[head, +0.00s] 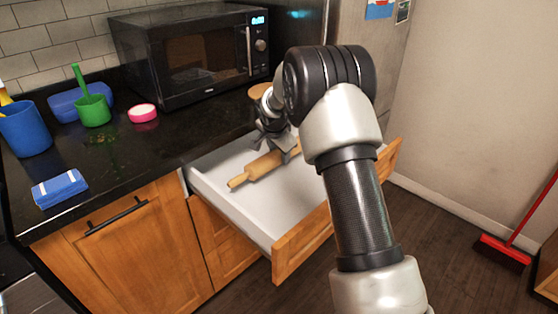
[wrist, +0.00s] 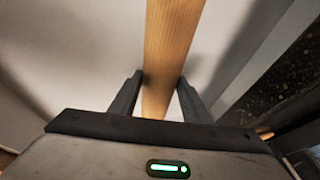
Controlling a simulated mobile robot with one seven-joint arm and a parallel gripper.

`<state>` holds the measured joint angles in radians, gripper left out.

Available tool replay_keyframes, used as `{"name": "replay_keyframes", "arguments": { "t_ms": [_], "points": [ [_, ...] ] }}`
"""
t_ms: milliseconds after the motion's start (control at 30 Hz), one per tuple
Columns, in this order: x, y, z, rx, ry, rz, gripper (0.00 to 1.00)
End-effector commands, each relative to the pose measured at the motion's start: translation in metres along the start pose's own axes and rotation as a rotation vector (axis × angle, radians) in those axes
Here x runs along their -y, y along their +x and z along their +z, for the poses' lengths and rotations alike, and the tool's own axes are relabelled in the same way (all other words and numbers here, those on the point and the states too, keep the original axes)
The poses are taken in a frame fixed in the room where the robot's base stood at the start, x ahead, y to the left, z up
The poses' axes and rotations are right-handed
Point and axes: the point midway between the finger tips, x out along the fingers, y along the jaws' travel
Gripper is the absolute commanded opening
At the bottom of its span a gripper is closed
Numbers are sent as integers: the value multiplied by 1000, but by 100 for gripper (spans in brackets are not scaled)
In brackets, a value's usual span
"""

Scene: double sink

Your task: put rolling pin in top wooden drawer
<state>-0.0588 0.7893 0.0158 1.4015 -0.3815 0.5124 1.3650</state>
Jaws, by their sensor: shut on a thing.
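The wooden rolling pin (head: 262,166) is in the open top wooden drawer (head: 283,207), low over or on its white floor; I cannot tell whether it touches. My gripper (head: 277,152) is inside the drawer, shut on the pin near its far part. In the wrist view the pin (wrist: 165,55) runs between the two dark fingers of my gripper (wrist: 160,95), and the pale drawer interior shows around it. My arm hides the drawer's right part and part of its front panel.
A black microwave (head: 190,55) stands on the dark counter (head: 120,165) behind the drawer. A blue sponge (head: 59,188), blue cup (head: 24,130), green cup (head: 92,110) and pink dish (head: 142,113) sit left on the counter. A red broom (head: 502,252) stands at the right.

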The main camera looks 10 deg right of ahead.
Motion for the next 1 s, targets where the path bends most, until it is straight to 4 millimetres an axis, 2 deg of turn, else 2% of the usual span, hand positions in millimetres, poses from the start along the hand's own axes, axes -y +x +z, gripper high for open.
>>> {"name": "replay_keyframes", "arguments": {
  "t_ms": [33, 133, 467, 500, 567, 867, 1000],
  "points": [
    [-3, 10, 4, 0, -1, -1, 4],
    [-6, 19, 8, -1, 0, -2, 4],
    [-7, 22, 8, -2, 0, -3, 4],
    [-8, 22, 9, 0, 0, 0, 50],
    [-8, 22, 9, 0, 0, 0, 60],
    [-7, 21, 9, 0, 0, -1, 62],
    [-6, 10, 8, -1, 0, -3, 62]
  ]
}}
